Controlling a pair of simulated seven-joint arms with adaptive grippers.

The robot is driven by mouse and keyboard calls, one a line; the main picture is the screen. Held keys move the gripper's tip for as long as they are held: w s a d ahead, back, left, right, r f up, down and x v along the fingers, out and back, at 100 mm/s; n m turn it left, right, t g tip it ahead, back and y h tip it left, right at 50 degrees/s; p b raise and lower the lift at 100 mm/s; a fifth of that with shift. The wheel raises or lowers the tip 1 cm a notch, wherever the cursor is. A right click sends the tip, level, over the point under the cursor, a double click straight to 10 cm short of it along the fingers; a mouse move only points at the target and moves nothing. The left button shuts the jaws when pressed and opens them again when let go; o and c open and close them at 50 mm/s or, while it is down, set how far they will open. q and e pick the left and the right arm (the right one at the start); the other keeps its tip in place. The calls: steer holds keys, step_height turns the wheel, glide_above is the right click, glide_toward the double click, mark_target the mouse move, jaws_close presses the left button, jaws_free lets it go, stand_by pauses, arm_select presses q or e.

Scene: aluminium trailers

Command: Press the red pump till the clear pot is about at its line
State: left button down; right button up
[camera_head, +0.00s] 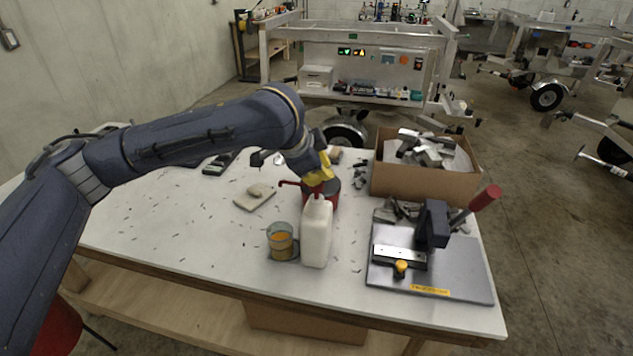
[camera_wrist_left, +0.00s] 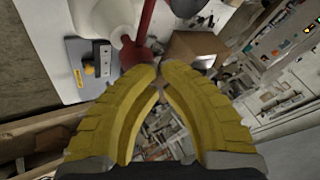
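A white bottle (camera_head: 317,235) stands upright near the table's front edge, with a red pump (camera_head: 290,183) whose spout points left. The clear pot (camera_head: 282,243) stands just left of the bottle, with amber liquid in its lower part; I cannot make out its line. My left gripper (camera_head: 321,180) is over the pump head, its yellow fingers pointing down. In the left wrist view the fingertips (camera_wrist_left: 158,70) are together with nothing between them, close by the red pump (camera_wrist_left: 137,52); I cannot tell whether they touch it. My right gripper is not in view.
A dark and red can (camera_head: 331,190) stands behind the bottle. A grey plate (camera_head: 455,270) with a red-handled lever is at right. A cardboard box (camera_head: 425,182) of metal pieces stands behind it. A cloth (camera_head: 254,197) lies at left. The left front tabletop has only small scraps.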

arm_select(q)
steer(key=shift+r, duration=0.85)
steer(key=shift+r, duration=2.5)
